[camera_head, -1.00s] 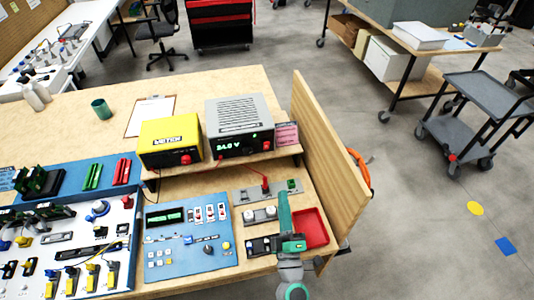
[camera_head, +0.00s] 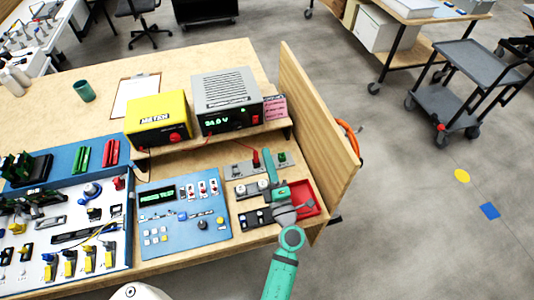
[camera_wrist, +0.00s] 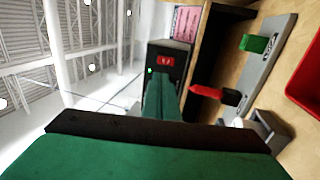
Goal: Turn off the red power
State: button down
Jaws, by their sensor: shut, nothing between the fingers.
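A grey power supply (camera_head: 226,88) with a green lit readout stands on the wooden shelf at the back right of the bench. In the wrist view its dark front panel (camera_wrist: 173,76) shows a red rocker switch (camera_wrist: 165,61) beside a small green light. My gripper (camera_head: 267,168) is teal, shut and empty, in front of and below the supply. In the wrist view the shut fingers (camera_wrist: 161,84) reach toward the panel, with their tips appearing just below the red switch. They partly cover the panel, and I cannot tell whether they touch it.
A yellow unit (camera_head: 158,113) with a red knob stands left of the supply. A red tray (camera_head: 304,199) lies to the right, before an upright wooden side panel (camera_head: 318,140). A blue control panel (camera_head: 182,215) lies left.

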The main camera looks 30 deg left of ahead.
aim_at(256, 118)
jog(key=x, duration=1.1)
jog(key=shift+w+a, duration=0.1)
jog(key=shift+w, duration=0.05)
jog(key=shift+w+a+r, duration=0.1)
jog(key=shift+r, duration=0.05)
jog(key=shift+w+a+r, duration=0.15)
